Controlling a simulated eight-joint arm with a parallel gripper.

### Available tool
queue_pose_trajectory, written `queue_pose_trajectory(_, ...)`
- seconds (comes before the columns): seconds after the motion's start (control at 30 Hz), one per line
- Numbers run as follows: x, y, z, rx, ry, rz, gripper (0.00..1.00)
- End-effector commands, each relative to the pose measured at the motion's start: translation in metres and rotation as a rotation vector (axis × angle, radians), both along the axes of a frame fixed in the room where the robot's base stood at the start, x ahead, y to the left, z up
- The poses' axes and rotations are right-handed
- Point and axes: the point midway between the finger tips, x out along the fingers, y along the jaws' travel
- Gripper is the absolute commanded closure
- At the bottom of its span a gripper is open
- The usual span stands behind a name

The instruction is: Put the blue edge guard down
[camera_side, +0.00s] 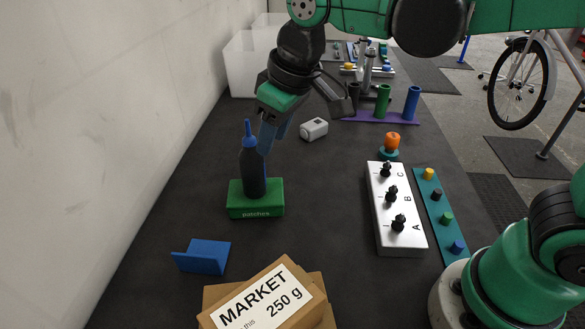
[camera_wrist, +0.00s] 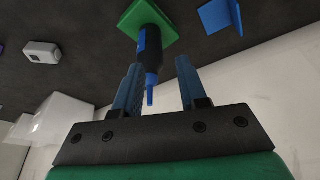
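The blue edge guard (camera_side: 208,255) is an L-shaped piece resting on the dark bench top, left of the cardboard boxes. It also shows at the top of the wrist view (camera_wrist: 220,15). My gripper (camera_side: 272,133) is well away from it, up beside a dark bottle (camera_side: 252,170) with a blue nozzle. The bottle stands upright on a green patches box (camera_side: 256,208). In the wrist view my gripper (camera_wrist: 158,75) has its two blue fingers spread, with no object clamped between them. The bottle's nozzle shows near the left finger; I cannot tell whether they touch.
Cardboard boxes marked MARKET (camera_side: 270,298) sit at the front. A white panel with black knobs (camera_side: 396,208) and a teal strip (camera_side: 440,215) lie to the right. A white device (camera_side: 314,129) and a purple rack (camera_side: 380,117) are farther back. The wall is on the left.

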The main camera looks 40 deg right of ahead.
Motion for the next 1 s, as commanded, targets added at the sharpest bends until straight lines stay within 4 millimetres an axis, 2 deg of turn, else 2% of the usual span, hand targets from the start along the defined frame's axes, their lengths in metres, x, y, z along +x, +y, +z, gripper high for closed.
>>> queue_pose_trajectory(0.03,-0.009,-0.022,-0.001,0.015,-0.041,-0.064,0.63)
queue_pose_trajectory(0.1,-0.020,-0.047,-0.005,0.035,-0.104,-0.144,0.63)
queue_pose_trajectory(0.2,-0.035,-0.075,-0.013,0.055,-0.181,-0.243,0.63)
queue_pose_trajectory(0.33,-0.049,-0.098,-0.024,0.068,-0.257,-0.331,0.63)
queue_pose_trajectory(0.5,-0.056,-0.109,-0.031,0.074,-0.298,-0.378,0.63)
queue_pose_trajectory(1.0,-0.056,-0.109,-0.032,0.074,-0.300,-0.379,0.63)
